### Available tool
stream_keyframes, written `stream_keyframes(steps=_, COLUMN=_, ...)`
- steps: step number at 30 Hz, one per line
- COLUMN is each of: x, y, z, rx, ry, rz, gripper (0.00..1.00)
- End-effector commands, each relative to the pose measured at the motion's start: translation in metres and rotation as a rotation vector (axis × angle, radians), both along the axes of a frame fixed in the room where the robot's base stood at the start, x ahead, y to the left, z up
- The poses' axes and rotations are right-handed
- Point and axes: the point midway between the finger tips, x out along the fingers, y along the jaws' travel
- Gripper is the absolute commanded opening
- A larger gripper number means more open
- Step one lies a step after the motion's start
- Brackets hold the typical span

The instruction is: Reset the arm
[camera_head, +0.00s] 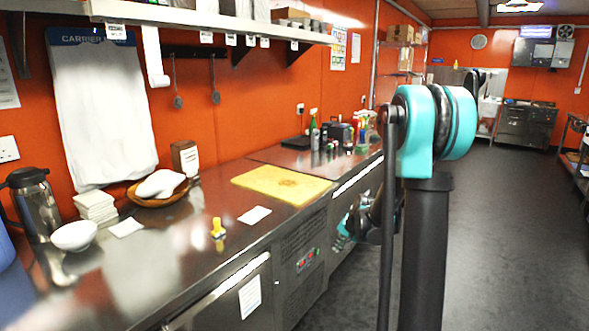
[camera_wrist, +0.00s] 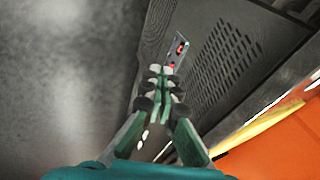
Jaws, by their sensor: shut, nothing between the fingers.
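My arm stands right of centre in the head view, with its teal joint high up. My gripper (camera_head: 346,228) hangs low, partly behind my arm, beside the front of the steel counter (camera_head: 170,262). In the wrist view my gripper (camera_wrist: 160,72) has its fingers together, with nothing between them. Beyond the fingertips are the counter's vented grey panel (camera_wrist: 225,62) and a small control panel with red lights (camera_wrist: 181,48).
On the counter are a yellow board (camera_head: 281,183), a small yellow item (camera_head: 217,229), a basket (camera_head: 158,194), a white bowl (camera_head: 74,236) and a steel jug (camera_head: 34,205). A shelf (camera_head: 215,20) overhangs it. The grey floor (camera_head: 510,230) to the right is clear.

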Motion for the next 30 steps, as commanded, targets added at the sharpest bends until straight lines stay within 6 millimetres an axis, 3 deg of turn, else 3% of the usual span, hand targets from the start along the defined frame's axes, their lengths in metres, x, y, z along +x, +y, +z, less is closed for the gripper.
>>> stream_keyframes(steps=1, x=-0.02, y=0.0, z=0.008, rx=-0.026, ry=-0.002, rz=0.026, gripper=0.0)
stream_keyframes(steps=9, x=-0.114, y=-0.005, z=0.031, rx=-0.169, ry=-0.009, rz=0.171, gripper=0.0)
stream_keyframes(steps=21, x=-0.251, y=-0.02, z=0.025, rx=-0.374, ry=-0.008, rz=0.387, gripper=0.0)
stream_keyframes(steps=25, x=-0.282, y=-0.025, z=0.017, rx=-0.421, ry=-0.004, rz=0.438, gripper=0.0)
stream_keyframes(steps=30, x=-0.301, y=-0.028, z=0.011, rx=-0.452, ry=-0.002, rz=0.472, gripper=0.0)
